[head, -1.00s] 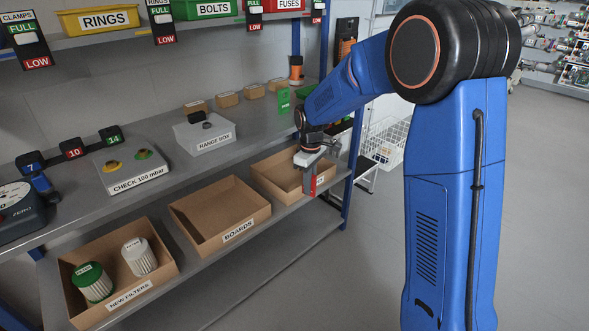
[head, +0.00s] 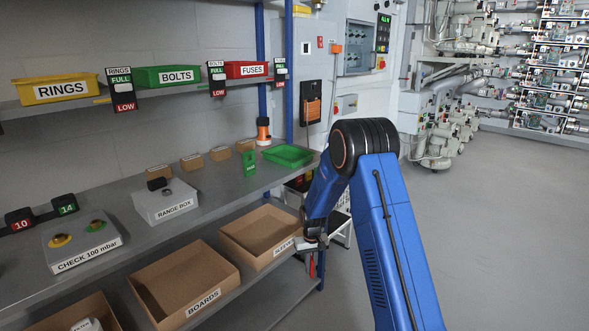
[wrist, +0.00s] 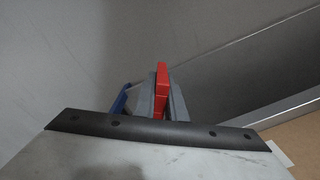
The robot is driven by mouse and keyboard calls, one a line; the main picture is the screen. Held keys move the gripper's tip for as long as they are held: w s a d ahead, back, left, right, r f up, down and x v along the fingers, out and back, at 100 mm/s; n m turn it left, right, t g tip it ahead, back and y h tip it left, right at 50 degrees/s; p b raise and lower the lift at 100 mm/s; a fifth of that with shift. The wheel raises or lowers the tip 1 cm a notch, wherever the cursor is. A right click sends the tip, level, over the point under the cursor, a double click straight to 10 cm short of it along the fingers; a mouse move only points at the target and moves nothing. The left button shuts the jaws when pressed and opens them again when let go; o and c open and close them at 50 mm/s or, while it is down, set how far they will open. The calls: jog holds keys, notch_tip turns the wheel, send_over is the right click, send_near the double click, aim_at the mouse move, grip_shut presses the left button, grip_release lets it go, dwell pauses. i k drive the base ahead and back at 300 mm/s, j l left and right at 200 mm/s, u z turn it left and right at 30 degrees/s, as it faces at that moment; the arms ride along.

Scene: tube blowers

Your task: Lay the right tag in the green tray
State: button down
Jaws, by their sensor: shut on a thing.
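My gripper (wrist: 161,95) is shut on a red tag (wrist: 162,77), held upright between the two grey fingers in the wrist view. In the head view the red tag (head: 312,266) hangs below my wrist, just off the front right corner of the sleeves box. The fingers are mostly hidden there. The green tray (head: 289,156) lies on the upper bench at its right end, above and behind my gripper, and looks empty. A green tag (head: 250,164) stands upright on the bench, left of the tray. Its writing is too small to read.
The open sleeves box (head: 262,232) and boards box (head: 185,281) stand on the lower shelf beside my arm. A blue rack post (head: 290,75) rises behind the tray. The range box (head: 166,202) is on the bench. The floor to the right is clear.

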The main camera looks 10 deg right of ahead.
aim_at(288, 157)
jog(key=i+l, duration=0.1)
jog(key=l, duration=0.25)
jog(key=i+l, duration=0.15)
jog(key=l, duration=0.15)
jog(key=i+l, duration=0.1)
jog(key=l, duration=0.25)
jog(key=i+l, duration=0.15)
jog(key=l, duration=0.2)
jog(key=i+l, duration=0.1)
jog(key=l, duration=0.25)
